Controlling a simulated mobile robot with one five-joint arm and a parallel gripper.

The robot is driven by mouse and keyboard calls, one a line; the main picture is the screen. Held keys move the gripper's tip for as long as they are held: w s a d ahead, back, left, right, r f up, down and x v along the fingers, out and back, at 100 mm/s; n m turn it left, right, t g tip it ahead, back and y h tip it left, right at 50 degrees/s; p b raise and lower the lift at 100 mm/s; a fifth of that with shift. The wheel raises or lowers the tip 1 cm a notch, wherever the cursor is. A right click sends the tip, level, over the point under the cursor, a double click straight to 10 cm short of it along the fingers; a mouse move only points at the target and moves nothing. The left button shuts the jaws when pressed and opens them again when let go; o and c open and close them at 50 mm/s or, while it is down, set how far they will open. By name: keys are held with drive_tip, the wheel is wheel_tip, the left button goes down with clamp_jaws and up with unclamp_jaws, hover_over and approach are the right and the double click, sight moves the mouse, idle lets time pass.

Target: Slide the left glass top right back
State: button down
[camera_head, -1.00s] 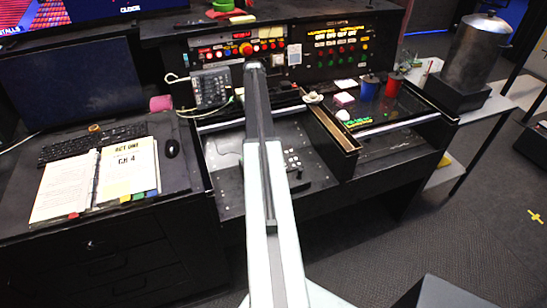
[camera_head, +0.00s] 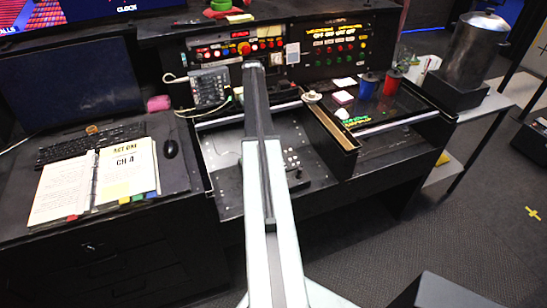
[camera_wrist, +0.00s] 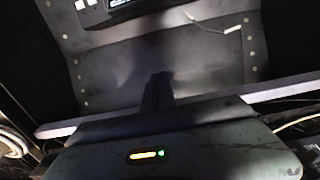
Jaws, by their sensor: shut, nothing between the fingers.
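The left glass top is hard to make out in the head view; its pale metal edge bar (camera_head: 222,119) crosses the left bay of the console, partly behind my arm. In front of the bar lies a grey bolted panel (camera_head: 226,150). In the wrist view a pale bar (camera_wrist: 270,93) runs across, behind my gripper's body. My gripper (camera_wrist: 159,80) is shut and empty, its dark fingers reaching past the bar over a grey bolted surface (camera_wrist: 205,70). I cannot tell whether the fingers touch the bar. My gripper is hidden in the head view.
A divider (camera_head: 332,132) separates the left bay from the right glass top (camera_head: 385,105), which carries a blue cup (camera_head: 367,87), a red cup (camera_head: 391,84) and small items. A cable (camera_head: 190,112) and a keypad (camera_head: 209,88) are at the back left. An open binder (camera_head: 98,182) lies left.

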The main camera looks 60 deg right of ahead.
wheel_tip(320, 180, up, 9)
drive_tip(key=p, duration=0.8)
drive_tip(key=shift+p, duration=0.3)
drive_tip(key=shift+f, duration=0.1)
